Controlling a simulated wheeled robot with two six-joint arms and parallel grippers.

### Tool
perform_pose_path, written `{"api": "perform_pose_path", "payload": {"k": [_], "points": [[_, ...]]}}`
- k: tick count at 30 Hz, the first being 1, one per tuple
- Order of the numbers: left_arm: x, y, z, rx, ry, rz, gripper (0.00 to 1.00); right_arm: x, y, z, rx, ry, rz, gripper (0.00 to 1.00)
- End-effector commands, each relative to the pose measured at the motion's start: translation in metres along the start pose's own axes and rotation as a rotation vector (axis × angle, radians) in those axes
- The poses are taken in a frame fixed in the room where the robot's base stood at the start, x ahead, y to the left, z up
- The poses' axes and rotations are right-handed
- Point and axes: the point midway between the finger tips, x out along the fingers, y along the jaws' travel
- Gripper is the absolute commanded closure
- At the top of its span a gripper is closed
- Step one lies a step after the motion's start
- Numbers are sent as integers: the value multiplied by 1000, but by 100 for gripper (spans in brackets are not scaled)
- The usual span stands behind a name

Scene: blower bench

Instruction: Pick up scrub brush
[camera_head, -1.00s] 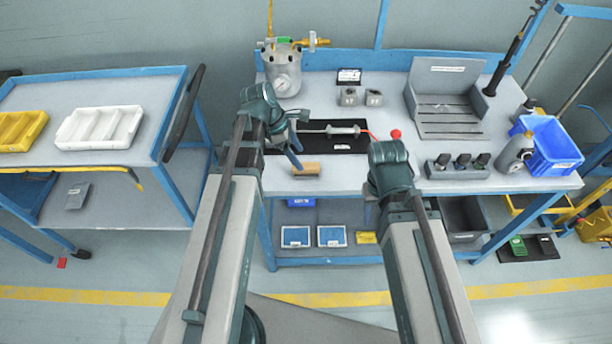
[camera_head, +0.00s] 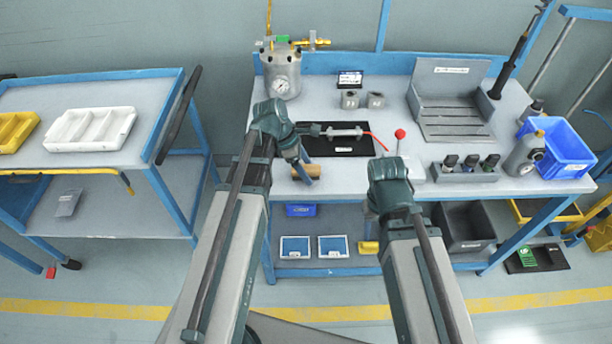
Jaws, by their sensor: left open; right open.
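The scrub brush (camera_head: 313,171) appears to be a small tan wooden block lying near the front edge of the bench, left of its middle. My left gripper (camera_head: 304,171) is open, with its blue fingers pointing down at the brush and covering part of it. I cannot tell whether they touch it or straddle it. My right gripper (camera_head: 369,212) is open and largely hidden by its own wrist. It hangs low by the bench's front edge, right of the brush and apart from it.
A black mat (camera_head: 350,146) with a metal tool lies behind the brush. A red-knobbed lever (camera_head: 400,134) and a holder with several dark items (camera_head: 463,176) stand to the right. A pressure pot (camera_head: 281,75) stands at the back left. The bench top (camera_head: 335,178) is clear right of the brush.

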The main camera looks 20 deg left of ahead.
Motion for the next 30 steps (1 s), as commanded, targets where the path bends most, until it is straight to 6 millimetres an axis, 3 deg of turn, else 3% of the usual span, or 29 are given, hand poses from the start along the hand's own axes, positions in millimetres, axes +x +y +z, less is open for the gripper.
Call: {"api": "perform_pose_path", "payload": {"k": [4, 16, 30], "points": [[-1, 0, 0, 0, 0, 0, 26, -1, 0, 0, 0, 0, 0, 50], [-1, 0, 0, 0, 0, 0, 98, -1, 0, 0, 0, 0, 0, 50], [-7, 0, 1, 0, 0, 0, 100, -6, 1, 0, 0, 0, 0, 50]]}}
